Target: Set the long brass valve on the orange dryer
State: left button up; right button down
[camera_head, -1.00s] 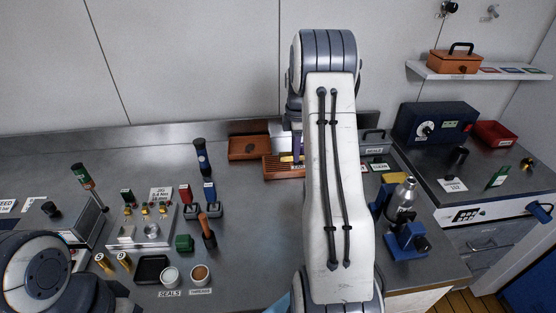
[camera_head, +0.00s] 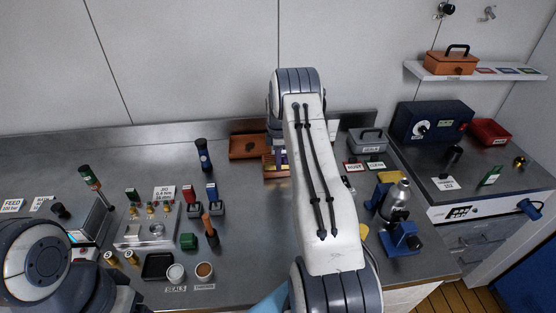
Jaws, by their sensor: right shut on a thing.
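The orange slotted rack (camera_head: 270,172), which I take for the orange dryer, stands at the back middle of the bench, partly hidden by my right arm. My right gripper (camera_head: 279,157) is at this rack, mostly hidden behind its own arm, with a purple part showing. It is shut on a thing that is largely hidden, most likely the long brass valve. I cannot tell whether that thing touches the rack. My left arm is at the lower left, and its fingers are not in view.
An orange-brown tray (camera_head: 248,147) lies behind the rack. Small brass cylinders (camera_head: 132,258), a black tray (camera_head: 158,266) and two round cups stand front left. A grey box (camera_head: 368,141) and a blue stand with a metal bottle (camera_head: 396,203) are to the right.

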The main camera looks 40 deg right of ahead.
jog(key=c, duration=1)
grip_release()
jog(key=shift+f, duration=0.2)
jog(key=o, duration=0.4)
